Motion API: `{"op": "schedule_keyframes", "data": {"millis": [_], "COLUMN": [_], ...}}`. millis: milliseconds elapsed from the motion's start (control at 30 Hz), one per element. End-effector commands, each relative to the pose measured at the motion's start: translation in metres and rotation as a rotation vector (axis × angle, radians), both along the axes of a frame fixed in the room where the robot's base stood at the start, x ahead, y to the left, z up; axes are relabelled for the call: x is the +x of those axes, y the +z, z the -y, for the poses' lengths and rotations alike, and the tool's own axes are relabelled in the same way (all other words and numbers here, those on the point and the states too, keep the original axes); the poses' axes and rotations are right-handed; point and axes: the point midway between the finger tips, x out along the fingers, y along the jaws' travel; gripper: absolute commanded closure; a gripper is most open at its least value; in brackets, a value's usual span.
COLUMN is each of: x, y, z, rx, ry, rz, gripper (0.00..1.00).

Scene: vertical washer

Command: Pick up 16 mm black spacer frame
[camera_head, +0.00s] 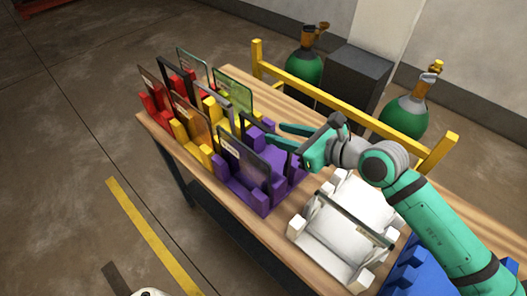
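My gripper (291,143) is open above the right part of the purple rack, its fingers pointing left. A dark, thin frame (272,137) stands upright in the purple rack (258,202), close to the fingertips. I cannot tell whether it lies between the fingers or touches them. A second dark frame (165,69) stands in the red rack (158,105) at the far left. No thickness marking is readable, so I cannot tell which one is the 16 mm black spacer frame.
Glass panes stand in the red, yellow (183,135) and purple racks, including a dark-edged pane (245,160). A white rack (318,240) and a blue rack (405,275) stand nearer on the wooden table (285,245). A yellow rail (320,92) and green cylinders (400,118) stand behind.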

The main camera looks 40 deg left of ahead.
Motion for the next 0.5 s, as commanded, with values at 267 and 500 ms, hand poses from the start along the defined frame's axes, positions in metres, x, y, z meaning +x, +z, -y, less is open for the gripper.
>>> {"op": "schedule_keyframes", "data": {"millis": [267, 500], "x": [0.001, 0.006], "y": [-0.009, -0.024], "z": [-0.02, -0.048], "rx": [0.0, 0.001], "ry": [0.001, 0.004], "rz": [0.001, 0.0], "gripper": [0.66, 0.66]}}
